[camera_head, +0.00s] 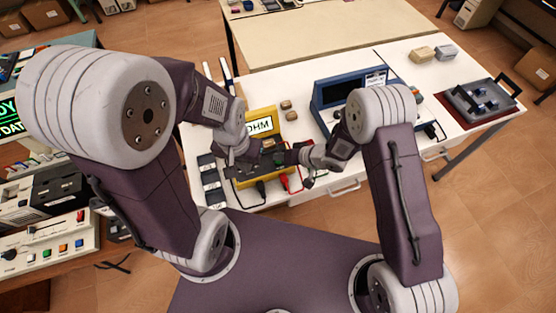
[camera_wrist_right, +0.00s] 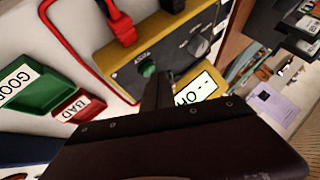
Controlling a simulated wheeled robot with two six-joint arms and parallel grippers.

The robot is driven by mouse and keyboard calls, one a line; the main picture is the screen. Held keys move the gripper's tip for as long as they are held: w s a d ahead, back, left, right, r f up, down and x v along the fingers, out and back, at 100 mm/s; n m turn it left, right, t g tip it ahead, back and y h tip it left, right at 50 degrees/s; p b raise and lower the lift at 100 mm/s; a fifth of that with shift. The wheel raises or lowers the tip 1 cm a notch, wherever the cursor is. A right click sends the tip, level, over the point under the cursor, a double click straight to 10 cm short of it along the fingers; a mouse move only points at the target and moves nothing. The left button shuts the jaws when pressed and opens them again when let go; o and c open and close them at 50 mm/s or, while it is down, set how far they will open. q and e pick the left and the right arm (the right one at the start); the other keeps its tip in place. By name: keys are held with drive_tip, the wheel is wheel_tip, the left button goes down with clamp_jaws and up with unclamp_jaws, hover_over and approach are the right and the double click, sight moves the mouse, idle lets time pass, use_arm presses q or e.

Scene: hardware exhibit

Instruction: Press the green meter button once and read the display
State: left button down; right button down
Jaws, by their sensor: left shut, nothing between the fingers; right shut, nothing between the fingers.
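The yellow meter (camera_head: 262,125) stands on the white table, partly covered by my arms in the head view. Its display shows "OHM" in the head view. In the right wrist view the display (camera_wrist_right: 196,92) is turned and partly hidden by my gripper; dashes and "OH" show. The green button (camera_wrist_right: 148,69) is on the dark front panel. My right gripper (camera_wrist_right: 168,80) is shut, its tips close beside the button in the picture; I cannot tell if they touch the panel. My left gripper (camera_head: 238,160) is shut and empty at the meter's left side.
A green GOOD tray (camera_wrist_right: 38,88) and red BAD tray (camera_wrist_right: 78,106) lie near the meter. Red and black leads plug into it. A blue instrument (camera_head: 330,92) stands right of it, with a grey tray (camera_head: 478,100) farther right. Small brown blocks (camera_head: 287,105) lie behind.

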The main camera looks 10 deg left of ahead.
sight(280, 162)
drive_tip(key=shift+f, duration=0.5)
idle(0.4)
drive_tip(key=shift+r+p, duration=0.7)
drive_tip(key=shift+r, duration=0.2)
drive_tip(key=shift+r, duration=0.1)
wheel_tip(280, 162, up, 5)
drive_tip(key=p, duration=0.5)
idle(0.6)
